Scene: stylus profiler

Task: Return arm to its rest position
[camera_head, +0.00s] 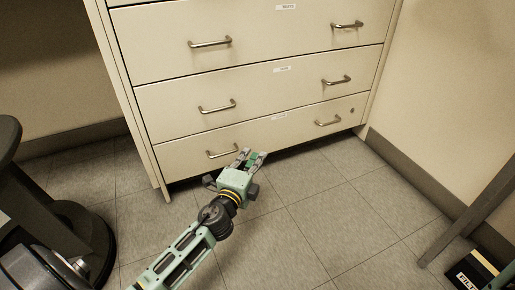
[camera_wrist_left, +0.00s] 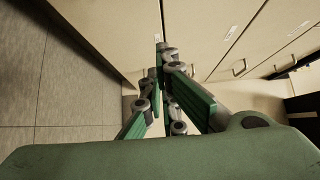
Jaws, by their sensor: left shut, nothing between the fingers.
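My left gripper (camera_head: 257,157) is in front of the bottom drawer (camera_head: 270,133) of a cream cabinet, low over the tiled floor. In the head view it sits just right of the drawer's left handle (camera_head: 222,153); I cannot tell whether it touches the drawer front. In the left wrist view the green fingers (camera_wrist_left: 165,52) come together at their tips with nothing between them, and the cabinet front lies beyond. My left arm (camera_head: 185,255) reaches in from the bottom of the head view. The drawers look closed. My right gripper is not in view.
A dark round stool (camera_head: 60,225) stands at the left. A dark slanted leg (camera_head: 470,213) and a black box with a yellow edge (camera_head: 470,273) are at the lower right. Tiled floor (camera_head: 335,215) lies clear right of my arm.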

